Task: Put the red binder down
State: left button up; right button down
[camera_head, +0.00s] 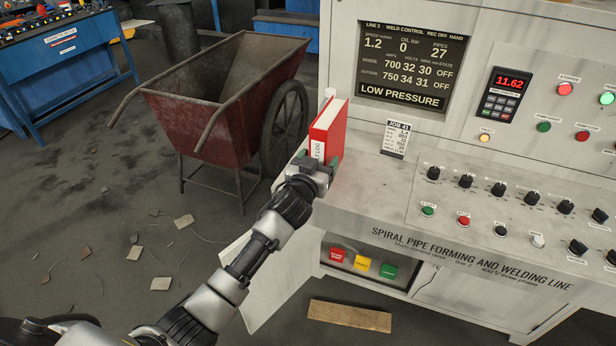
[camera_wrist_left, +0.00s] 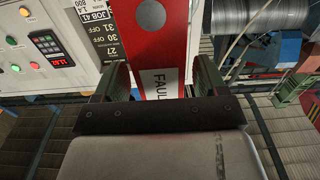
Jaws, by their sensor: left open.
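The red binder (camera_head: 334,134) stands upright on the left end of the console's grey desk top (camera_head: 361,189), its white-labelled spine towards me. It also shows in the left wrist view (camera_wrist_left: 171,75), spine between the fingers. My left gripper (camera_head: 319,164) is open at the lower part of the spine, with one green finger on each side. In the wrist view the left gripper (camera_wrist_left: 160,82) shows a gap between the left finger and the binder; the right finger is close to it, and contact cannot be told. The binder's base is partly hidden by the gripper. My right gripper is not in view.
A job card (camera_head: 396,138) stands on the desk right of the binder, before the display (camera_head: 412,65). Knobs and buttons (camera_head: 500,190) cover the sloped front. A red wheelbarrow (camera_head: 215,110) stands left of the console. A cardboard piece (camera_head: 349,316) and scraps lie on the floor.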

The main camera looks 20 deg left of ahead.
pick_arm(q)
jog(key=s, duration=0.9)
jog(key=s+a+f+g, duration=0.1)
jog(key=s+f+g, duration=0.3)
jog(key=f, duration=0.8)
jog(key=s+a+f+m+g, duration=0.15)
jog(key=s+f, duration=0.45)
jog(key=f, duration=0.7)
jog(key=s+f+g, duration=0.4)
jog(key=s+f, duration=0.1)
jog(key=f, duration=0.7)
jog(key=s+f+g, duration=0.2)
jog(key=s+f, duration=0.3)
jog(key=s, duration=0.6)
jog(key=s+f+g, duration=0.3)
jog(key=s+f, duration=0.3)
jog(key=s, duration=0.6)
jog(key=s+a+f+g, duration=0.1)
jog(key=s+f+g, duration=0.1)
jog(key=s+f, duration=0.4)
jog(key=s, duration=0.5)
jog(key=shift+s+y+b, duration=0.25)
jog(key=shift+y+b, duration=0.05)
jog(key=shift+m+g, duration=0.25)
